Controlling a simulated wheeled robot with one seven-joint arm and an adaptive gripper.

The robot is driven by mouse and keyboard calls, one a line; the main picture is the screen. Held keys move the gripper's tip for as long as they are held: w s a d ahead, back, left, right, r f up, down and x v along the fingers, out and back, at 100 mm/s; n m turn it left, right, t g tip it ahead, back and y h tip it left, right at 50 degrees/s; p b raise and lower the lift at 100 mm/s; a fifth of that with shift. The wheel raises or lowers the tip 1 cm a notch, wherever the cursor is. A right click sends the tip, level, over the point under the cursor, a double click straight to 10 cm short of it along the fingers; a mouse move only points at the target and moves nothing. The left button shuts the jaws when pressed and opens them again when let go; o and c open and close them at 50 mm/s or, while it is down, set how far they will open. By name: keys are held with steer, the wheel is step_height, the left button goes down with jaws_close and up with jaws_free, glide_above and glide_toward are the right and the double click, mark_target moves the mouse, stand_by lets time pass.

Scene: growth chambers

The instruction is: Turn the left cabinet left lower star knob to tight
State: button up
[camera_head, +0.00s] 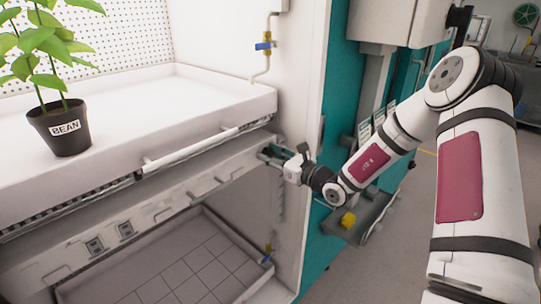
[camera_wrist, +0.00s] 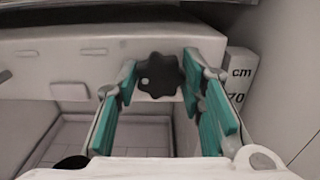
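A black star knob (camera_wrist: 160,76) sits on the pale front face of a shelf in the wrist view. My gripper (camera_wrist: 160,82) has its teal fingers apart, one on each side of the knob. Their tips show right beside the knob's edges; I cannot tell whether they touch it. In the head view my gripper (camera_head: 268,152) is at the right end of the lower shelf front (camera_head: 150,206), and the knob there is hidden by it.
A potted bean plant (camera_head: 60,128) stands on the white upper tray (camera_head: 150,110). A white bar (camera_head: 195,150) runs along its front. A tiled tray (camera_head: 190,270) lies below. A teal side panel (camera_head: 318,225) stands close by.

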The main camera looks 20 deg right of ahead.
steer(key=shift+m+p, duration=0.3)
steer(key=m+p, duration=0.1)
steer(key=m, duration=0.2)
steer(key=shift+p, duration=0.4)
steer(key=m+p, duration=0.2)
steer(key=m, duration=0.3)
steer(key=shift+m, duration=0.3)
steer(key=m+p, duration=0.1)
steer(key=m, duration=0.3)
steer(key=shift+d, duration=0.1)
steer(key=m, duration=0.4)
steer(key=shift+f+p, duration=0.1)
steer(key=shift+p, duration=0.2)
steer(key=shift+m, duration=0.5)
steer(key=o, duration=1.1)
steer(key=shift+o, duration=0.2)
